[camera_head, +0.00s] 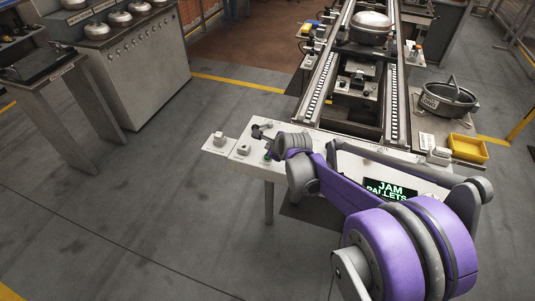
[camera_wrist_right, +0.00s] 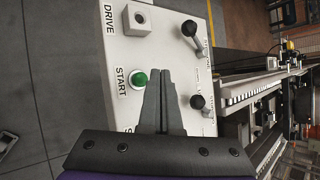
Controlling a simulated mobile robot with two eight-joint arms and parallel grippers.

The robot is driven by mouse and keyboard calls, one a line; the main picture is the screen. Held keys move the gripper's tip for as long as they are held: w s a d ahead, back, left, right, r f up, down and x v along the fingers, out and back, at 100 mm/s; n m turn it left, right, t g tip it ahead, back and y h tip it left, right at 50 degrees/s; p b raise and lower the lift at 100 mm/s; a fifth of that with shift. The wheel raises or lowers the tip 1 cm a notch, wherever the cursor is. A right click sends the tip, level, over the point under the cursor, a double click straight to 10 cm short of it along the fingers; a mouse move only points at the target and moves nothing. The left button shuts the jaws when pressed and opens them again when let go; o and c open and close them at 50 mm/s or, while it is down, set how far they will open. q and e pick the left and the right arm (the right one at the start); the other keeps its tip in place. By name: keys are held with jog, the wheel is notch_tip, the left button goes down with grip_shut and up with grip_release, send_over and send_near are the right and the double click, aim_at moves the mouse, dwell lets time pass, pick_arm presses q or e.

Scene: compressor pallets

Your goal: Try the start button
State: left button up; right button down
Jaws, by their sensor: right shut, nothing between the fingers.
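The green start button (camera_wrist_right: 139,80) sits on a pale control panel (camera_wrist_right: 115,50), beside the label START, in the right wrist view. It also shows in the head view as a small green spot (camera_head: 267,156) at the panel's left part. My right gripper (camera_wrist_right: 163,73) is shut and empty. Its fingertips appear just right of the button in the wrist view, overlapping its edge or very close; whether they touch cannot be told. My left gripper is not in view.
A square DRIVE switch (camera_wrist_right: 138,19) and two black-knobbed levers (camera_wrist_right: 190,28) (camera_wrist_right: 197,101) flank the button. A display (camera_head: 391,191) reads JAM PALLETS. Behind are conveyor rails (camera_head: 321,82), a round pot (camera_head: 449,98) and a yellow tray (camera_head: 468,148).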

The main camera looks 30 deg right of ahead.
notch_tip(320, 180, up, 3)
jog(key=shift+r+p, duration=0.15)
jog(key=shift+p, duration=0.8)
jog(key=s+a+n+g+p, duration=0.1)
jog(key=s+a+n, duration=0.4)
jog(key=s+n, duration=0.4)
jog(key=s+a+r+n+g+p, duration=0.1)
jog(key=s+a+n, duration=0.4)
jog(key=s+n, duration=0.4)
jog(key=s+a+r+n+g+y+p, duration=0.1)
jog(key=s+a+n+p, duration=0.1)
jog(key=s+a+n, duration=0.3)
jog(key=s+n, duration=0.4)
jog(key=n, duration=0.1)
jog(key=shift+s+n+g, duration=0.3)
jog(key=shift+s+g, duration=0.05)
jog(key=shift+g, duration=0.05)
